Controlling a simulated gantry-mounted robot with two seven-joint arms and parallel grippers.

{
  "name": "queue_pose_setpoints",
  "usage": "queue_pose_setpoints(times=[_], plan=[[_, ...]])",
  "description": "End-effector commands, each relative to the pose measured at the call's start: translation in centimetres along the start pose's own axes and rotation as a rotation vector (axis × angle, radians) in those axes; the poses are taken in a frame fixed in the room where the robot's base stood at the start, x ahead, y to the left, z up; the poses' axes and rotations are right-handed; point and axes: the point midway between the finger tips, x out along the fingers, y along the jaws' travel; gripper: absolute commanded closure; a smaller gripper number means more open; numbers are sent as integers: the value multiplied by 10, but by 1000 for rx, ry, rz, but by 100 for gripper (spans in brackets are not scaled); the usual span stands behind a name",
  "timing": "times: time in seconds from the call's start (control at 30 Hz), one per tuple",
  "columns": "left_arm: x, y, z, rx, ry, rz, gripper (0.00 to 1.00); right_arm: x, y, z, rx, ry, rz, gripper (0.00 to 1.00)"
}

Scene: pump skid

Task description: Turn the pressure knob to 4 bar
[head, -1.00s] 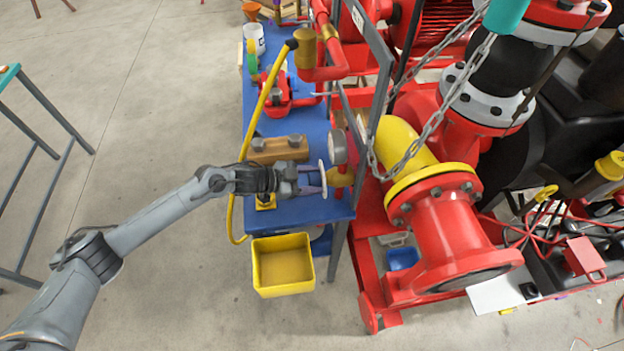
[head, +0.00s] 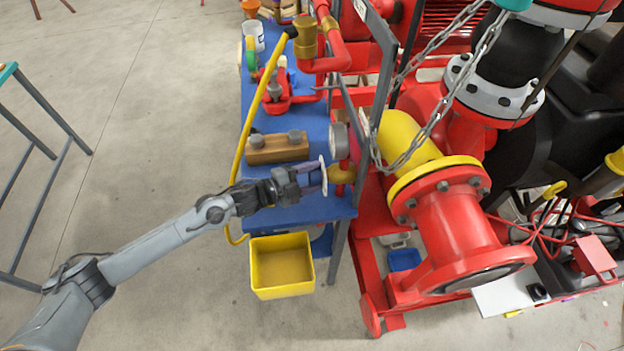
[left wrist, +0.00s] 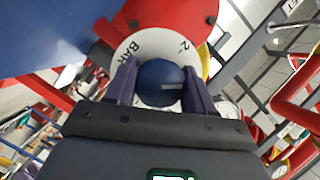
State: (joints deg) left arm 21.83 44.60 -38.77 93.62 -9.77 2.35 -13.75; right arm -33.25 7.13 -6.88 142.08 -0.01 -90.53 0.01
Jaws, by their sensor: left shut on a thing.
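The pressure knob (left wrist: 160,83) is a dark blue round knob with a light pointer mark, seen in the left wrist view in front of a white dial plate (left wrist: 148,46). The plate shows "BAR" and a "2"; the rest of its scale is hidden by my fingers and the knob. My left gripper (left wrist: 160,88) has one finger on each side of the knob and is shut on it. In the head view my left gripper (head: 312,180) reaches the white dial, seen edge-on (head: 323,176), above the blue bench's right end. My right gripper is not in view.
A blue bench (head: 308,211) holds a wooden block with grey knobs (head: 277,149) and a red vise-like part (head: 288,97). A yellow bin (head: 282,266) is at its front. A round gauge (head: 339,141), chain and red pipe flange (head: 440,195) are close right.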

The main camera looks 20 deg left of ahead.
Motion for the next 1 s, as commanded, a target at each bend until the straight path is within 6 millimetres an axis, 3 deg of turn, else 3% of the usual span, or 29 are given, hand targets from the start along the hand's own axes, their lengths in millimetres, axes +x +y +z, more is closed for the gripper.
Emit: queue_pose_setpoints(times=[0.33, 0.87, 0.9, 1.0], plan=[[0, 1, 0, 136, 6, -58, 77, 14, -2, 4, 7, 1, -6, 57], [0, 0, 0, 161, 6, -68, 77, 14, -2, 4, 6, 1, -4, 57], [0, 0, 0, 161, 6, -68, 45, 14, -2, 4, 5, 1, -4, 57], [0, 0, 0, 160, 6, -68, 30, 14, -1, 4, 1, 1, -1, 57]])
